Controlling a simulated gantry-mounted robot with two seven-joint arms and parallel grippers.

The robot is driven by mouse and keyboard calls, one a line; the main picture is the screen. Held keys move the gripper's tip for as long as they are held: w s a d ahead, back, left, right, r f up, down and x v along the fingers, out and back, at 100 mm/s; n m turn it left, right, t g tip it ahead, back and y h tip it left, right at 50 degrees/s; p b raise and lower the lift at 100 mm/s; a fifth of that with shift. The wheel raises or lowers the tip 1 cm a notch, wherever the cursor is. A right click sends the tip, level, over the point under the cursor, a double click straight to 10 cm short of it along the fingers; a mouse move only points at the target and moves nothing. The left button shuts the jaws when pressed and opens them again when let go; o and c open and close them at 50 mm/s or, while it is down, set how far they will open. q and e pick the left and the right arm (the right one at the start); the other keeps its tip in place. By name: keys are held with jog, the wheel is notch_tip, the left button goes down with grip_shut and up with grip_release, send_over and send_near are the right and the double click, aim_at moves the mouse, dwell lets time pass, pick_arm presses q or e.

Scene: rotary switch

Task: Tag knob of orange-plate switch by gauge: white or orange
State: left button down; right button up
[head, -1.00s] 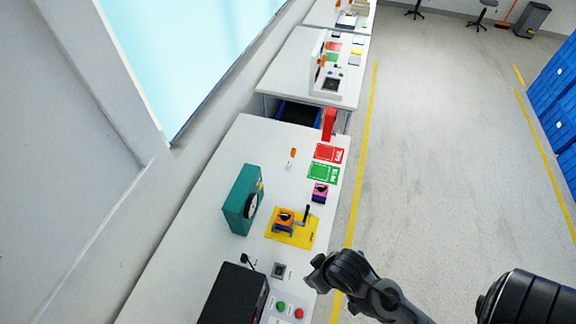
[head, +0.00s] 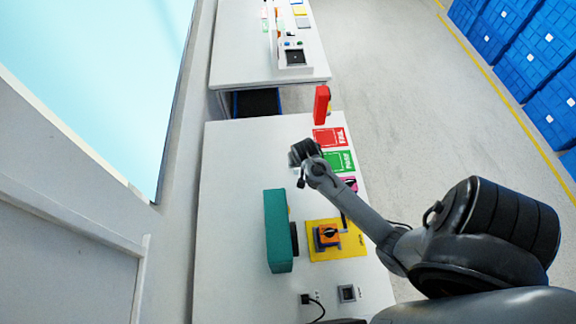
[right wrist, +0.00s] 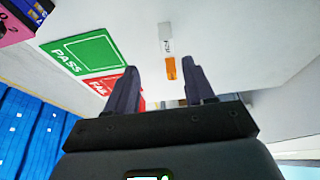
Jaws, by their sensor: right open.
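In the head view, the orange-plate switch (head: 322,243) with a dark knob stands on a yellow mat (head: 351,245). The teal gauge (head: 278,232) stands left of it; its dial is edge-on and unreadable. My right gripper (head: 299,172) is over the table beyond the gauge. In the right wrist view, my right gripper (right wrist: 160,64) is open and empty. An orange tag (right wrist: 171,69) lies on the table and shows between the fingers, near the right one. A white tag (right wrist: 165,38) with small dark marks lies just beyond it. My left gripper is not in view.
A green PASS card (head: 339,161) and a red FAIL card (head: 329,138) lie right of my gripper. A pink switch (head: 350,184), partly behind my arm, is nearby. A red upright object (head: 321,105) stands at the far table edge. The table left of the gripper is clear.

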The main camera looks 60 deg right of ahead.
jog(key=x, duration=0.2)
jog(key=w+x, duration=0.1)
jog(key=x, duration=0.1)
jog(key=shift+f+b, duration=0.2)
jog(key=shift+b, duration=0.15)
jog(key=shift+x, duration=2.95)
jog(key=shift+w, duration=0.1)
grip_shut()
